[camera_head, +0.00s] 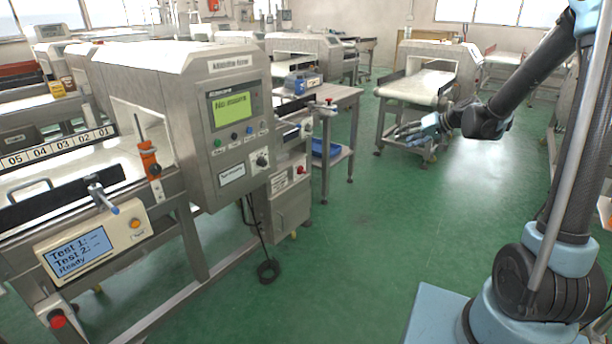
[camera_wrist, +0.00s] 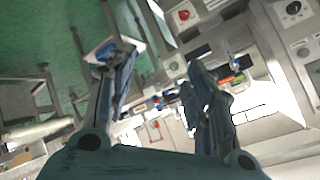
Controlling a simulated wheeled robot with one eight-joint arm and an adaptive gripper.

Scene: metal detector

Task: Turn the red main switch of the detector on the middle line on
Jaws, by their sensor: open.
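A large steel metal detector (camera_head: 228,112) with a lit green screen stands at the left in the head view. A small red switch (camera_head: 301,170) sits on the steel box at its right side. I cannot tell from the frames whether this detector's line is the middle one, nor the switch's position. A red round knob (camera_wrist: 184,15) on a grey panel shows at the top of the wrist view. My gripper (camera_head: 408,131) is held in the air over the aisle, away from the near detector. In the wrist view my gripper (camera_wrist: 157,64) has its fingers apart with nothing between them.
A test box (camera_head: 92,240) and an orange-handled tool (camera_head: 150,160) are at the front left. A steel side table (camera_head: 345,95) stands beyond the near detector, with a blue bin (camera_head: 326,148) below. Another conveyor (camera_head: 418,86) stands behind my gripper. The green floor (camera_head: 385,215) between is clear.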

